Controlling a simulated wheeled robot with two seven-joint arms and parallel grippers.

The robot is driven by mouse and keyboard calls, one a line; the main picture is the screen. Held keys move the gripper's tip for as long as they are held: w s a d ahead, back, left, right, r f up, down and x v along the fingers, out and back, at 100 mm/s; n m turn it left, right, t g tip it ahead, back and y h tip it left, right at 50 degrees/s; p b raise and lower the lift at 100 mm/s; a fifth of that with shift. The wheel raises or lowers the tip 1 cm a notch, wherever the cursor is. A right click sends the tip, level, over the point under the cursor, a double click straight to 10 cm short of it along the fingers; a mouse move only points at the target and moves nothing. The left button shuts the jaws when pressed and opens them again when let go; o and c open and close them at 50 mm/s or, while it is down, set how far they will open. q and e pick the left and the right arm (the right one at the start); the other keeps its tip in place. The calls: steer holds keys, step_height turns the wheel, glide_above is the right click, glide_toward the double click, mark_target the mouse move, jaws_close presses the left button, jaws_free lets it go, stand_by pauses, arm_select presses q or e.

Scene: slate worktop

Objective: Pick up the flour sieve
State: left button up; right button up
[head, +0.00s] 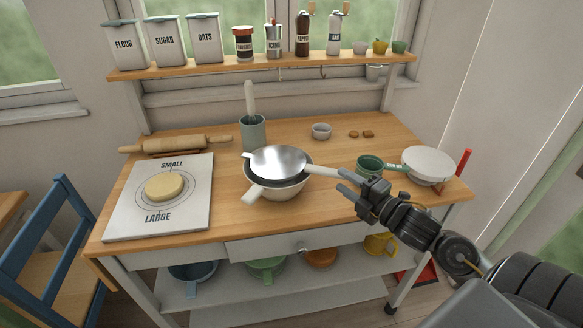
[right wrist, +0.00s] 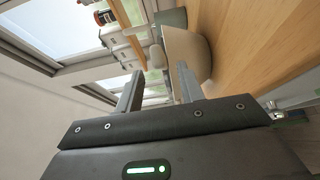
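The flour sieve appears to be the shiny metal round (head: 277,161) resting on a pale bowl (head: 280,190) at mid-worktop. A pale handle (head: 325,171) runs from it to the right. My right gripper (head: 346,183) is beside the outer end of this handle; I cannot tell if they touch. In the right wrist view its two fingers (right wrist: 157,78) stand apart. A small pale rounded end (right wrist: 156,55), possibly the handle, shows beyond the gap, with a beige curved surface (right wrist: 186,55) beside it. My left gripper is not in view.
A green cup (head: 369,165) and a white bowl (head: 428,165) stand right of the sieve, close to my right arm. A grey utensil crock (head: 253,135) stands behind it. A marked board (head: 130,215) with dough (head: 163,187) lies left. The front worktop strip is clear.

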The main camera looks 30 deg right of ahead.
mark_target(338, 177)
steer(key=shift+w+r, duration=0.1)
steer(key=shift+w, duration=0.3)
steer(key=w+p, duration=0.1)
steer(key=w, duration=0.2)
steer(key=shift+w+a+p, duration=0.3)
steer(key=shift+a+p, duration=0.05)
steer(key=shift+p, duration=0.05)
steer(key=shift+w+a+f, duration=0.15)
steer(key=shift+w+f, duration=0.05)
steer(key=shift+w, duration=0.3)
jaws_close()
